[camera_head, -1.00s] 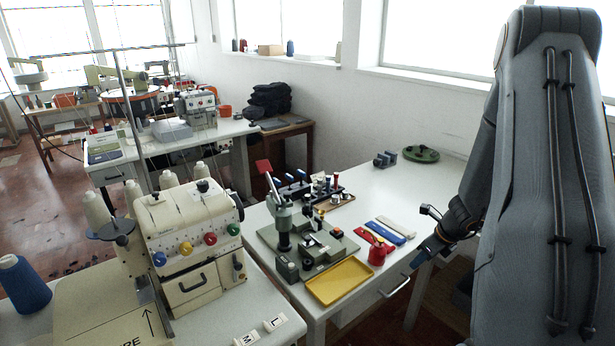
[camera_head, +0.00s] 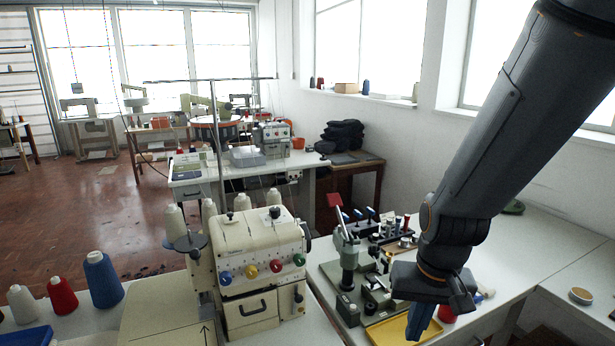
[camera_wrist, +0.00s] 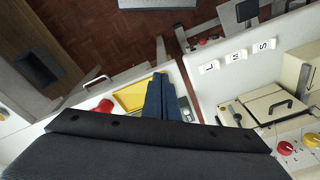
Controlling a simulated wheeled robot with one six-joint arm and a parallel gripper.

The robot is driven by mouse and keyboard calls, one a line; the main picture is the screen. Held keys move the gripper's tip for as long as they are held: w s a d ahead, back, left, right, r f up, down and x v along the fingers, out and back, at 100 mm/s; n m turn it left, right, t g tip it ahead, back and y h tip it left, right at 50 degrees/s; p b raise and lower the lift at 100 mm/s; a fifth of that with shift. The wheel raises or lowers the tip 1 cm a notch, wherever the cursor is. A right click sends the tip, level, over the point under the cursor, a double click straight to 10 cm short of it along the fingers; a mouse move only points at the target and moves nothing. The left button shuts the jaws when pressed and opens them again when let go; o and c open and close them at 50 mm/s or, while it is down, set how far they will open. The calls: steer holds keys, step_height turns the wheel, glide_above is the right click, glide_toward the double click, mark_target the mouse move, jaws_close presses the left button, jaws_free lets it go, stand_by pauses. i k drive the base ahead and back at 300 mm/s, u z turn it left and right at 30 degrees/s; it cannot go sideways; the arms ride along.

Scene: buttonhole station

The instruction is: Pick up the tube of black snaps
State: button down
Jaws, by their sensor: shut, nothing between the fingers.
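My gripper (camera_head: 420,322) has blue fingers, closed together and empty. It hangs over the front of the snap-press table, in front of the yellow tray (camera_head: 388,331). In the wrist view the fingers (camera_wrist: 163,98) lie just beside the yellow tray (camera_wrist: 131,95). I cannot single out the tube of black snaps. Small dark and coloured upright items stand on a black rack (camera_head: 362,228) behind the green snap press (camera_head: 348,262), too small to tell apart. My arm hides the table's middle, where colored strips lay earlier.
A cream overlock machine (camera_head: 262,250) with thread cones stands left of the press. A red bottle (camera_head: 447,314) is partly behind my gripper. A round dish (camera_head: 581,295) sits on the right-hand table. Free white tabletop (camera_head: 535,245) lies right of my arm.

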mark_target(374, 246)
steer(key=k, duration=0.55)
steer(key=z, duration=0.95)
steer(key=i, duration=0.55)
steer(key=z, duration=0.55)
steer(key=i, duration=0.65)
steer(key=u, duration=0.7)
steer(key=i, duration=0.6)
steer(key=u, duration=0.7)
